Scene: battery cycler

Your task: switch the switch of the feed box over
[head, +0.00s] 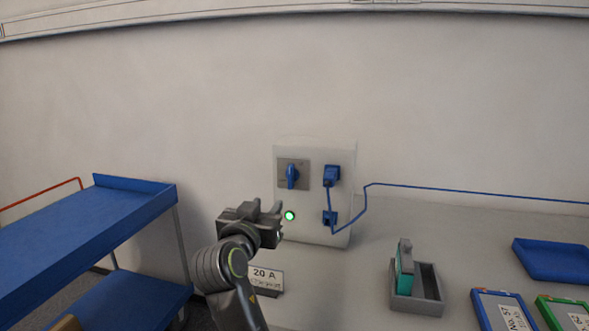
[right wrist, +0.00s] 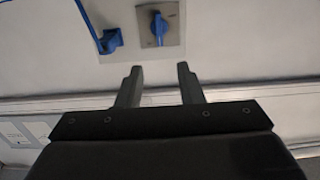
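The feed box (head: 313,162) is a pale box against the wall. Its switch (head: 291,175) is a blue rotary knob on a grey square plate, with the handle close to upright in the head view. The switch also shows in the right wrist view (right wrist: 158,27), beyond the fingertips. A green lamp (head: 289,216) is lit below the switch. My right gripper (head: 268,207) is in front of the box, below and left of the switch, apart from it. Its two fingers stand apart with nothing between them, as the right wrist view (right wrist: 158,70) shows. My left gripper is not in view.
Blue plugs (head: 331,176) with a blue cable (head: 470,194) sit right of the switch. A "20 A" sign (head: 266,279) stands below. A grey holder (head: 417,301) with a teal cell, a blue tray (head: 555,259) and coloured frames lie right. A blue cart (head: 80,230) stands left.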

